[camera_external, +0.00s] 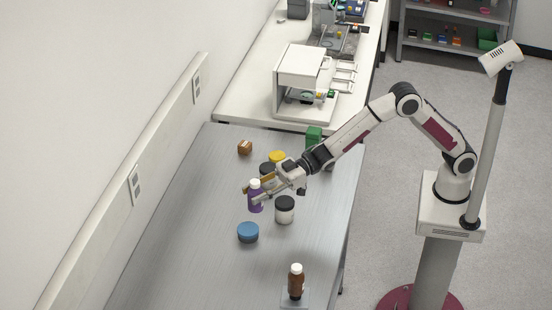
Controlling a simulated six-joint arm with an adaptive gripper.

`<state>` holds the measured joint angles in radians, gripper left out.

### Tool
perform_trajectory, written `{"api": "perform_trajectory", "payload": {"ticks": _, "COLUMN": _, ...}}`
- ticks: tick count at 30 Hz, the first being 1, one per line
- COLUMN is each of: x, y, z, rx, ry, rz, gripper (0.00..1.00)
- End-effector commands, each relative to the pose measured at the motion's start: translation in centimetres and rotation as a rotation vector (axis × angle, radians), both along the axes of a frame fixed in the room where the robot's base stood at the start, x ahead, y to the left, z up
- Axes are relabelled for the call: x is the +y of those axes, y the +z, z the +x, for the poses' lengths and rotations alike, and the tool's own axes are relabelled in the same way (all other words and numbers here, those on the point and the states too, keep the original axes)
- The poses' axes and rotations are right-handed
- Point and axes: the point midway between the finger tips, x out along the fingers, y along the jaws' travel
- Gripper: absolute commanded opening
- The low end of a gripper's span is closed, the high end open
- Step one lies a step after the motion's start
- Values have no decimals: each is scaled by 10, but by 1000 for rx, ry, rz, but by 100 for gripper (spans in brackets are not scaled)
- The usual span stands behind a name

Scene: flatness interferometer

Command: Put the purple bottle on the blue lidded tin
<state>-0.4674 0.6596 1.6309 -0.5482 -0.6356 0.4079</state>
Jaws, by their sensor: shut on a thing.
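The purple bottle (256,203) has a white cap and is upright. My gripper (257,192) is shut on its upper part, just below the cap. The blue lidded tin (248,232) is a low round tin on the grey table, in front of the bottle in the picture. The bottle is apart from the tin, a short way behind it. I cannot tell for sure whether the bottle's base is clear of the table.
A white jar with a black lid (285,209) stands close to the right of the bottle. A dark-lidded jar (267,169), a yellow-lidded one (277,157), a green box (314,135) and a brown box (245,147) are behind. A brown bottle (296,281) stands in front. The left table side is clear.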

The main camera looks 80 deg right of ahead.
Motion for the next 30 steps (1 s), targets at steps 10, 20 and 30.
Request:
{"api": "perform_trajectory", "payload": {"ticks": 10, "x": -1, "y": 4, "z": 0, "rx": 1, "ry": -2, "rz": 1, "gripper": 5}}
{"api": "perform_trajectory", "payload": {"ticks": 20, "x": -1, "y": -1, "z": 0, "rx": 3, "ry": -1, "rz": 0, "gripper": 5}}
{"api": "perform_trajectory", "payload": {"ticks": 30, "x": -1, "y": -42, "z": 0, "rx": 5, "ry": -1, "rz": -1, "gripper": 5}}
